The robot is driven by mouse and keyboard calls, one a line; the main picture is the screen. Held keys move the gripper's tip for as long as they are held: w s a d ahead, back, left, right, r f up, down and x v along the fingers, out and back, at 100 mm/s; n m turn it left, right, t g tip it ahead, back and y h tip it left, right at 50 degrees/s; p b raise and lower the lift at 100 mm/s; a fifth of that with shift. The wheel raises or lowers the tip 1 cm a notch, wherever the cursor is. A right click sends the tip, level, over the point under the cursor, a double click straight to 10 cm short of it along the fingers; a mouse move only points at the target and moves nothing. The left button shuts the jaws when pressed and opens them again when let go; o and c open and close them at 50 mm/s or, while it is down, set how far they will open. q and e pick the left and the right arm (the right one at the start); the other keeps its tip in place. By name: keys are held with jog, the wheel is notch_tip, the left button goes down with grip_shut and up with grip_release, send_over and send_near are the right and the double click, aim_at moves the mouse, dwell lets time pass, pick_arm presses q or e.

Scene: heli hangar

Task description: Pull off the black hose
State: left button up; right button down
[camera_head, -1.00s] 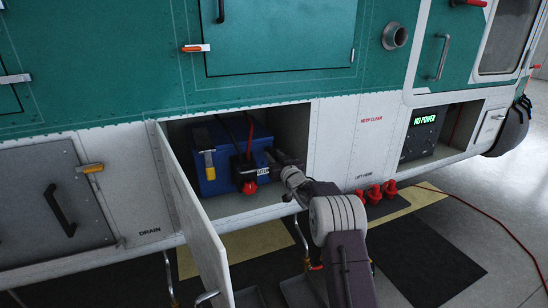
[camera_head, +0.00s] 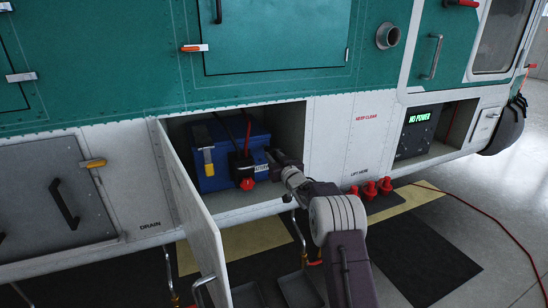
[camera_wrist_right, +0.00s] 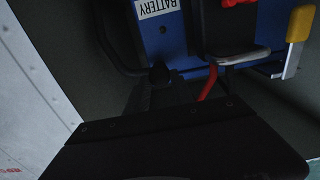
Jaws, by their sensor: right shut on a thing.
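A blue battery (camera_head: 210,172) sits in the open bay of the green and white helicopter. My right gripper (camera_head: 278,162) reaches into the bay at the battery's right side. In the right wrist view the battery (camera_wrist_right: 170,50) carries a "BATTERY" label. The black hose (camera_wrist_right: 108,50) curves along the bay's dark wall to the battery's side, where my right gripper (camera_wrist_right: 160,78) is shut on it. The dark jaws and hose blend, so the exact grip is hard to see. In the head view the hose is hidden by the gripper. My left gripper is not in view.
An open white door (camera_head: 190,205) stands left of the bay. A black connector with a red knob (camera_head: 247,184) and a yellow-handled latch (camera_head: 208,160) are on the battery's front. A "NO POWER" panel (camera_head: 417,130) is in the right bay. Red plugs (camera_head: 371,188) lie below.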

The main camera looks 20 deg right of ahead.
jog(key=c, duration=1.1)
grip_release()
jog(key=shift+o, duration=0.2)
jog(key=s, duration=0.9)
jog(key=shift+d+b, duration=0.2)
jog(key=shift+b, duration=0.1)
